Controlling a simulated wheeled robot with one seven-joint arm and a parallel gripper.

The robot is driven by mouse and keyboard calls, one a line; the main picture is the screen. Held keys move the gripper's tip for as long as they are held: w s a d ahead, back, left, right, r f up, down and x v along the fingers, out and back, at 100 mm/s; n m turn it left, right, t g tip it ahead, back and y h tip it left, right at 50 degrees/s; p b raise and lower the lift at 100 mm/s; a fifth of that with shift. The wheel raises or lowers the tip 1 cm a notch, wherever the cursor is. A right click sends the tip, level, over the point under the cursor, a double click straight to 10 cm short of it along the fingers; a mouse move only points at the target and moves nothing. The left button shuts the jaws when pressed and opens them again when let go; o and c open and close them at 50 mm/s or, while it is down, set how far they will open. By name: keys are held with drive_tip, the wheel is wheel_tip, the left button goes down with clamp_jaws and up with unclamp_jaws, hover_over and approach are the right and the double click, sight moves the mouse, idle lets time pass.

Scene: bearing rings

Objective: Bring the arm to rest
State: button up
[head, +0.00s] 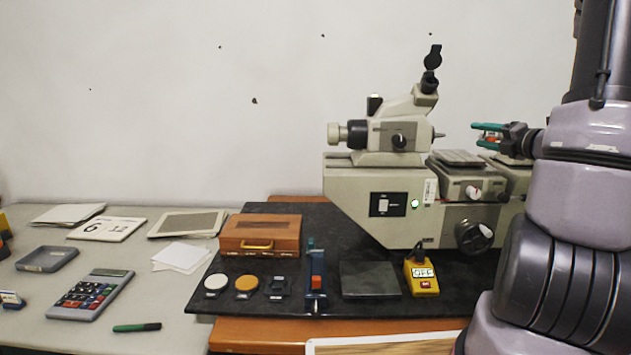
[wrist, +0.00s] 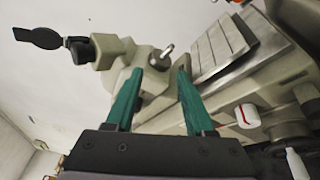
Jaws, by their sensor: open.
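My gripper (head: 487,134) is at the right in the head view, raised in front of the right part of the measuring machine (head: 365,185). Its green fingers point left and stand apart with nothing between them. In the wrist view my gripper (wrist: 155,88) also shows open and empty, with the machine's head and spindle (wrist: 163,57) beyond the fingers. My arm fills the right side of the head view and hides the machine's right end.
On the dark slab (head: 330,212) are a wooden box (head: 260,236), several round pieces, a blue-and-red stand (head: 316,275), a grey plate (head: 369,280) and a yellow switch box (head: 421,275). A calculator (head: 90,295), green marker (head: 137,327) and papers lie left. The air above the left table is free.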

drive_tip(key=s+a+r+n+g+y, duration=0.25)
drive_tip(key=s+a+n+g, duration=0.25)
drive_tip(key=a+n, duration=0.55)
drive_tip(key=s+a+r+n+g+y, duration=0.25)
drive_tip(key=s+a+n+g, duration=0.2)
drive_tip(key=a+n, duration=0.65)
drive_tip(key=s+r+n+h, duration=0.2)
drive_tip(key=s+n+h, duration=0.5)
drive_tip(key=s+n, duration=0.6)
drive_tip(key=n, duration=0.6)
drive_tip(key=shift+a+r+n, duration=0.15)
drive_tip(key=shift+n, duration=0.2)
drive_tip(key=shift+s, duration=0.1)
